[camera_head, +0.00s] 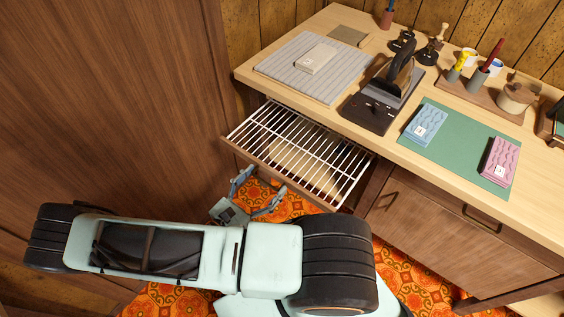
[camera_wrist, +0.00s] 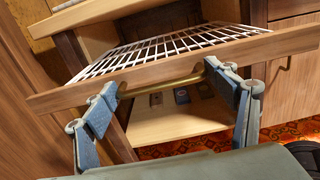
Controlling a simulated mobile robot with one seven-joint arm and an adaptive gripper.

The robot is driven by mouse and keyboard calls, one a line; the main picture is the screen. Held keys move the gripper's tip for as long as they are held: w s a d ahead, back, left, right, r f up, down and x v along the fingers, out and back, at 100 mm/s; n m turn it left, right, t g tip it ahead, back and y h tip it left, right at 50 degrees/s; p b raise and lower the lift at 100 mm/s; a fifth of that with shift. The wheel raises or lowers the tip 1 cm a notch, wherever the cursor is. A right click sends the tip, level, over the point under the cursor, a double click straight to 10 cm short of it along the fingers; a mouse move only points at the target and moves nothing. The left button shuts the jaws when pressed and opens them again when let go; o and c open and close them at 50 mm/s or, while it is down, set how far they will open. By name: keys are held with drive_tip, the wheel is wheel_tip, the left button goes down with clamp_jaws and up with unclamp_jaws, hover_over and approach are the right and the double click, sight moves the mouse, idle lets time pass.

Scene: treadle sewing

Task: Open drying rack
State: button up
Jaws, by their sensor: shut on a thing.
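The drying rack (camera_head: 312,153) is a pull-out tray of white wire bars with a wooden front, under the worktop at the centre of the head view. It stands well out from the cabinet. In the wrist view its wire grid (camera_wrist: 165,45) and wooden front rail (camera_wrist: 285,45) cross the picture. My gripper (camera_head: 258,190) is at the rack's front. The exact contact at the fingertips is partly hidden.
The worktop (camera_head: 455,195) above holds a grey ribbed board (camera_head: 290,75), a black press (camera_head: 385,95) and a green mat (camera_head: 450,165) with cloth pieces. A drawer (camera_head: 430,225) is shut to the right. A tall wooden panel (camera_head: 110,100) stands close on the left.

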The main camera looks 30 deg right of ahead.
drive_tip(key=v, duration=0.6)
drive_tip(key=shift+a+b, duration=0.1)
drive_tip(key=shift+b, duration=0.25)
drive_tip(key=shift+w+r, duration=0.1)
drive_tip(key=o, duration=1.4)
drive_tip(key=v, duration=1.2)
